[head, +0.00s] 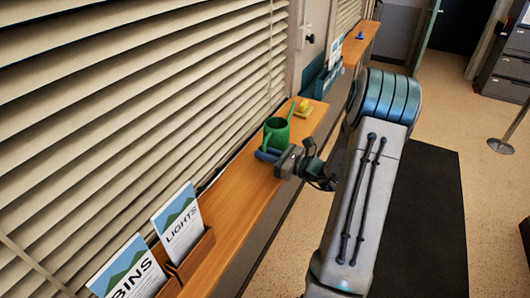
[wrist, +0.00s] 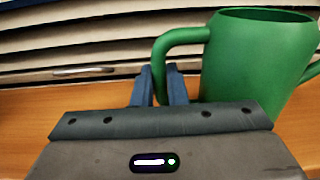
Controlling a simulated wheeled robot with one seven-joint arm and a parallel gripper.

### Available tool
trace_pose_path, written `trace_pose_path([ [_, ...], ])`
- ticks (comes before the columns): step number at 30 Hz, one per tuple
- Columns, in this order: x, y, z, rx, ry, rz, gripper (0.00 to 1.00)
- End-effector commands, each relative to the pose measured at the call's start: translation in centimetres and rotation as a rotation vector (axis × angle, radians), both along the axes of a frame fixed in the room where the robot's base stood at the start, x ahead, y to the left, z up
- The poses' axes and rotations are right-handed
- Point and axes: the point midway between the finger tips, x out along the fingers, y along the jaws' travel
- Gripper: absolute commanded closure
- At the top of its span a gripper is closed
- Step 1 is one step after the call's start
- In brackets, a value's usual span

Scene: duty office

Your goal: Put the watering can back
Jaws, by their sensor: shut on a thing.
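The green watering can (head: 276,134) stands upright on, or just above, the wooden window ledge (head: 245,190); I cannot tell if its base touches. In the head view its thin spout points up and to the right. My gripper (head: 269,155) reaches it from the right side of the ledge. In the wrist view the can (wrist: 258,60) fills the right side, with its handle curving left. The blue fingers of my gripper (wrist: 160,88) are shut on the lower part of that handle. The can's base is hidden behind the gripper body.
A yellow object (head: 303,107) lies on the ledge just beyond the can. A wooden holder (head: 190,262) with LIGHTS and BINS cards stands at the near end. Window blinds (head: 130,90) run close along the left. The ledge between holder and can is clear.

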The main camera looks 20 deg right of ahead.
Motion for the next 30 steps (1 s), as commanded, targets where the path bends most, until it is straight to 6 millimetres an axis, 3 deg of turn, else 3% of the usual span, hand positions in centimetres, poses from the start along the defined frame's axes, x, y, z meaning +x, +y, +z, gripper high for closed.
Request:
trace_pose_path([
  [13,0.0,0.0,-0.6,-0.002,-0.004,0.000,1.00],
  [14,0.0,0.0,-0.6,-0.002,-0.001,0.000,0.82],
  [15,0.0,0.0,-0.5,-0.002,-0.001,0.000,0.71],
  [16,0.0,0.0,-0.5,-0.002,-0.001,0.000,0.66],
  [27,0.0,-0.1,0.0,-0.002,-0.001,-0.001,0.66],
  [30,-1.1,-1.0,-0.4,-0.001,-0.001,-0.004,0.66],
])
